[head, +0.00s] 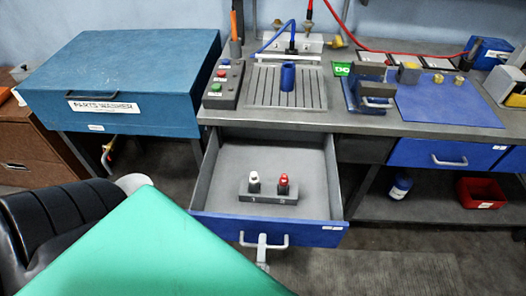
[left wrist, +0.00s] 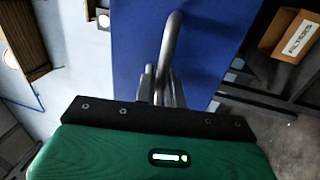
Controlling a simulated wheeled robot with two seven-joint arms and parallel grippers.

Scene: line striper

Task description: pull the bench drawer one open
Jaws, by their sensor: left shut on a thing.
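The bench drawer (head: 270,224) with a blue front stands pulled out from under the grey bench, so its grey interior shows in the head view. Its metal bar handle (head: 282,240) is on the front. My left gripper (head: 262,243) is at the left part of this handle, shut on it. In the left wrist view the handle (left wrist: 171,38) runs between the fingers of my left gripper (left wrist: 160,80), in front of the blue drawer front (left wrist: 215,40). My green arm cover hides part of the floor. My right gripper is not in view.
A grey block (head: 268,197) with a white-topped and a red-topped piece sits inside the drawer. A closed blue drawer (head: 440,153) is to the right. A teal parts washer (head: 130,75) stands left. A black seat (head: 65,230) is at lower left. A red bin (head: 482,193) sits below.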

